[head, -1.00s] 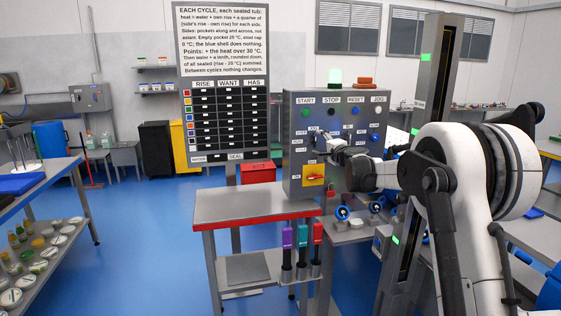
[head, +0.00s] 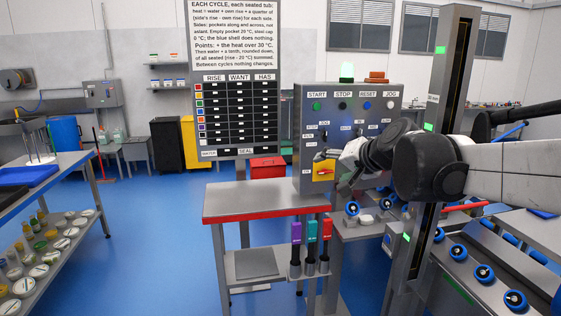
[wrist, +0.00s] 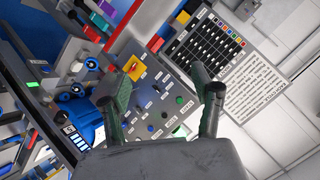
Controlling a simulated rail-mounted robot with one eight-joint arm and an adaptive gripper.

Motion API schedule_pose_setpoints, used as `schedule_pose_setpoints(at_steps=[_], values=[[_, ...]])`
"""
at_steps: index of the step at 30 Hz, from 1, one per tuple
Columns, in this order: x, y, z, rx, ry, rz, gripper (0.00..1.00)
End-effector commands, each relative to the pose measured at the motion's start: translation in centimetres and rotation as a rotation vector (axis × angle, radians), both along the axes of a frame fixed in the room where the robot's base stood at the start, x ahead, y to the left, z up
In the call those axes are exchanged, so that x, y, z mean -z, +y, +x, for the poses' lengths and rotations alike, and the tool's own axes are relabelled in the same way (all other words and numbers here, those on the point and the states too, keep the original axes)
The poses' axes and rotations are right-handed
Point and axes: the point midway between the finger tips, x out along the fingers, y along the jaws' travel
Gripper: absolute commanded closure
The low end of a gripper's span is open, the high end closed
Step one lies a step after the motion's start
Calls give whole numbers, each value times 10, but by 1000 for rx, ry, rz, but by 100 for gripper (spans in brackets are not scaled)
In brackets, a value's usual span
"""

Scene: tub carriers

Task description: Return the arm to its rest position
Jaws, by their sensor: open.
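My gripper (wrist: 165,98) is open and empty, with its two dark fingers apart in the wrist view. The grey control panel (wrist: 160,108) shows behind and between them. In the head view my white and black arm reaches in from the right, and its end overlaps the lower part of the control panel (head: 299,135). The gripper's fingers are hard to make out there. The panel carries START, STOP, RESET and JOG buttons and a yellow plate with a red switch (head: 324,171). I cannot tell from these views how far the fingers are from the panel.
A grey table with a red front edge (head: 265,214) stands below the panel, with purple, teal and red handled tools in a holder. A dark column (head: 448,100) stands close to my arm. Blue-ringed rollers (head: 484,273) lie at lower right.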

Motion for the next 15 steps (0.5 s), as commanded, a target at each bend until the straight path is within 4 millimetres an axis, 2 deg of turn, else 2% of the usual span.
schedule_pose_setpoints(at_steps=[1,3,8,15], values=[[7,0,-21,-11,13,-34,39],[17,-2,-49,-28,33,-87,39],[42,-8,-110,-59,79,-207,39],[91,-25,-199,-99,155,-386,39]])
